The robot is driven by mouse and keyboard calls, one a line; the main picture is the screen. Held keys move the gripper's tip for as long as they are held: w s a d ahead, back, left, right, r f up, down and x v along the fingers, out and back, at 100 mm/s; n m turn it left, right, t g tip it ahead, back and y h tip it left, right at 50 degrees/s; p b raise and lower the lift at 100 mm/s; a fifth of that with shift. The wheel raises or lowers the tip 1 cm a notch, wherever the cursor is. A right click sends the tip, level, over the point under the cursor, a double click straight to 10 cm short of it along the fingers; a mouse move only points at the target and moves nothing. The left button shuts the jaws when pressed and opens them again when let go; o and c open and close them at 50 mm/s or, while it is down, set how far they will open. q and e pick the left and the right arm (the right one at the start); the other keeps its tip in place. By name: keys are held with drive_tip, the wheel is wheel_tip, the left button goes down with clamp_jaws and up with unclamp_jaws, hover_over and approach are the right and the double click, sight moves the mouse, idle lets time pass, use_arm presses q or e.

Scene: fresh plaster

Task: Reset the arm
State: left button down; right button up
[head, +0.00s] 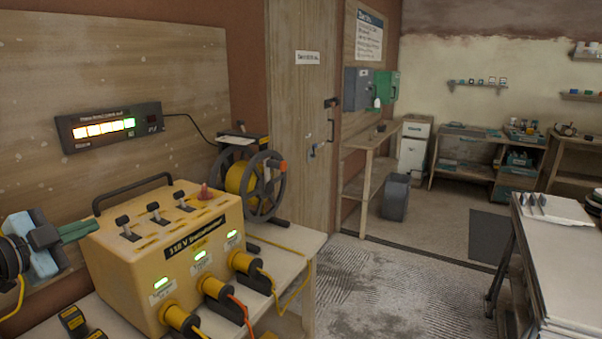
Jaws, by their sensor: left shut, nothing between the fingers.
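My left gripper (90,228) comes in from the left edge. Its dark green fingers are shut with nothing between them. They point right, at the upper left side of a yellow power box (130,262), and overlap its edge in the picture; I cannot tell if they touch it. The box stands on a workbench, with a black carry handle, three black toggle switches (154,212), a red knob (204,191) and three lit green indicators. Yellow plugs sit in its front sockets. My right gripper is not in view.
A cable reel (262,180) stands behind the box on the bench (303,262). A lit display (108,127) hangs on the wall board. Black and yellow blocks (75,322) lie at front left. A table (560,255) stands at right, with open floor (400,290) between.

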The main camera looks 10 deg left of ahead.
use_arm(q)
drive_tip(key=w+d+f+n, duration=0.1)
drive_tip(key=w+d+f, duration=0.1)
drive_tip(key=d+f, duration=1.05)
drive_tip(key=s+d+f+n+g+y, duration=0.1)
drive_tip(key=s+d+f+n+g, duration=0.3)
drive_tip(key=d+f, duration=0.5)
drive_tip(key=s+d+f+n+g+y, duration=0.1)
drive_tip(key=s+f+n+g, duration=0.15)
drive_tip(key=s+f, duration=0.55)
drive_tip(key=s+f+n+g, duration=0.1)
drive_tip(key=s+f+g, duration=0.25)
drive_tip(key=s, duration=0.75)
drive_tip(key=s+d+f+n+g+y, duration=0.15)
drive_tip(key=s+f+g, duration=0.3)
drive_tip(key=s, duration=0.55)
drive_tip(key=w+d+f+t+h, duration=0.1)
drive_tip(key=w+f+t+h, duration=0.1)
drive_tip(key=w+f+t, duration=0.4)
drive_tip(key=shift+d+f+n+t, duration=0.3)
drive_tip(key=shift+f+t, duration=0.85)
drive_tip(key=shift+f, duration=1.15)
